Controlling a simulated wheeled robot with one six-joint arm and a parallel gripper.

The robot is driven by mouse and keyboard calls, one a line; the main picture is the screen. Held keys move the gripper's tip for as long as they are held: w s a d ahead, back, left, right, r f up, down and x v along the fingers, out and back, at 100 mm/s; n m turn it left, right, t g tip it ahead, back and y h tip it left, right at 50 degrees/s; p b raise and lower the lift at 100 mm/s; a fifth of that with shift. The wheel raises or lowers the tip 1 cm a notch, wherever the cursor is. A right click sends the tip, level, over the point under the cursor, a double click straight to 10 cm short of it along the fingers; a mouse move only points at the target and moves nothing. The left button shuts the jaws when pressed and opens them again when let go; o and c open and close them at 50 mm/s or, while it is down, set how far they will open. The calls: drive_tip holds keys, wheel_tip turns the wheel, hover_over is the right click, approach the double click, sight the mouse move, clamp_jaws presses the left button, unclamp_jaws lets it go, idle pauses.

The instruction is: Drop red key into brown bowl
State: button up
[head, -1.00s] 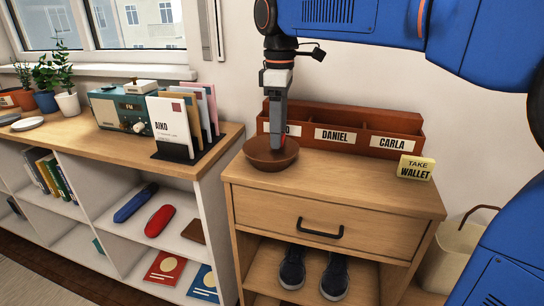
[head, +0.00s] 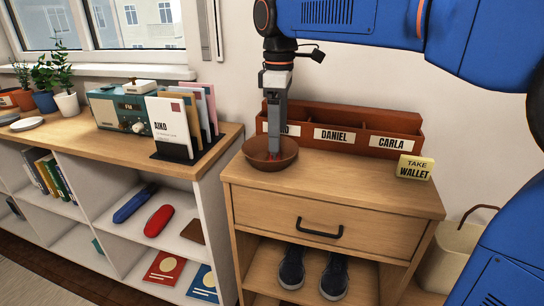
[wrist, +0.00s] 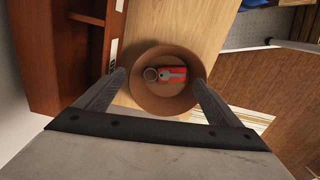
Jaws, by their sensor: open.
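The brown bowl (head: 262,159) stands upright on top of the wooden cabinet, in front of the letter sorter. In the wrist view the bowl (wrist: 143,97) lies between my fingers. The red key (wrist: 173,73), a grey key on a red tag with a ring, lies inside on the bowl's floor. In the head view only a small bit of red shows at my fingertips. My gripper (head: 274,148) points down over the bowl, with its tips at or just inside the rim. In the wrist view my gripper (wrist: 158,82) is open, its fingers apart from the key.
A brown sorter (head: 345,116) with name labels stands behind the bowl. A yellow sign (head: 416,168) is at the cabinet's right. The cabinet top (head: 335,178) between is clear. Left stand a letter rack (head: 178,153) and a radio (head: 117,110); shoes (head: 334,275) are below.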

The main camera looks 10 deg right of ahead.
wheel_tip(320, 180, up, 17)
idle(0.5)
drive_tip(key=shift+s+f, duration=0.1)
